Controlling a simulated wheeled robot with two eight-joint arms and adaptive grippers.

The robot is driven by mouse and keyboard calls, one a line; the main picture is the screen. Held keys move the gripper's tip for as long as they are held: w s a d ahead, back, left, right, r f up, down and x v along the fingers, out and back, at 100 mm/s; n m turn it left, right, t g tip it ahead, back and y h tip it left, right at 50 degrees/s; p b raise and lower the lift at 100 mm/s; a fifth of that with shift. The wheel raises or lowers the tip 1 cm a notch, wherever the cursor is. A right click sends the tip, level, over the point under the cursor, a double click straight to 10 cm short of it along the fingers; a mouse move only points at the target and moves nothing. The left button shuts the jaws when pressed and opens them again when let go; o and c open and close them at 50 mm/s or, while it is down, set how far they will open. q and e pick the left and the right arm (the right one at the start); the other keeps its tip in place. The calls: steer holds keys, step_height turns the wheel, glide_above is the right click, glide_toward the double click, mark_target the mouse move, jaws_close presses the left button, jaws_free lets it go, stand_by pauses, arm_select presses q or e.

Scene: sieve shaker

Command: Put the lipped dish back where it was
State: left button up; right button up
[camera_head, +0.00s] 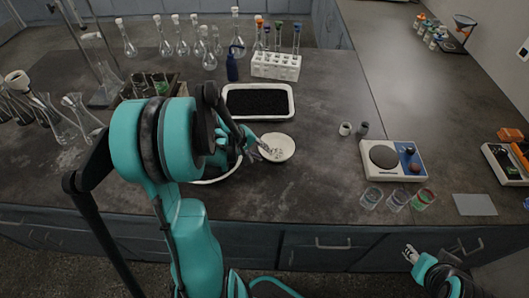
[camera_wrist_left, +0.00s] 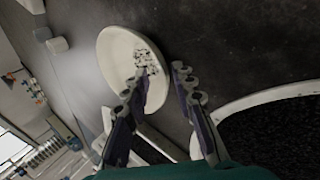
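The lipped dish is a shallow white round dish (camera_head: 277,148) with dark and pale grains in it. It rests on the bench right of my left gripper, and also shows in the left wrist view (camera_wrist_left: 112,62). My left gripper (camera_head: 259,150) is at the dish's near-left edge. In the left wrist view its two fingers (camera_wrist_left: 162,72) are apart, one over the dish's inside and one outside the rim, with a gap visible between them. My right gripper (camera_head: 411,254) is off the bench's front edge at lower right, away from the dish; its finger opening is unclear.
A white tray of black grains (camera_head: 229,101) lies behind the dish. A balance (camera_head: 393,160), several glass beakers (camera_head: 397,199) and two small cylinders (camera_head: 345,129) stand to the right. A white tube rack (camera_head: 276,66) and flasks stand behind. A curved white rim (camera_head: 226,178) is partly hidden by my arm.

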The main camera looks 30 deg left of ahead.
arm_select(q)
steer(key=p+v, duration=0.3)
steer(key=v, duration=0.5)
steer(key=s+d+r+m+y, duration=0.1)
steer(key=s+d+r+m, duration=0.1)
steer(key=d, duration=0.4)
steer(key=s+d+r+m+y, duration=0.1)
steer(key=s+d+r+m, duration=0.2)
steer(key=d+m, duration=0.3)
steer(key=s+d+r+m+t, duration=0.1)
steer(key=s+d+r+m, duration=0.2)
steer(key=d+m, duration=0.2)
steer(key=d, duration=0.3)
steer(key=shift+r+y, duration=0.3)
steer(key=shift+y, duration=0.1)
arm_select(e)
step_height(320, 180, up, 3)
steer(key=shift+r, duration=0.2)
arm_select(q)
steer(key=shift+s, duration=0.1)
arm_select(e)
steer(key=shift+c, duration=0.7)
arm_select(q)
steer(key=shift+d, duration=0.1)
arm_select(e)
steer(key=shift+s+d, duration=0.1)
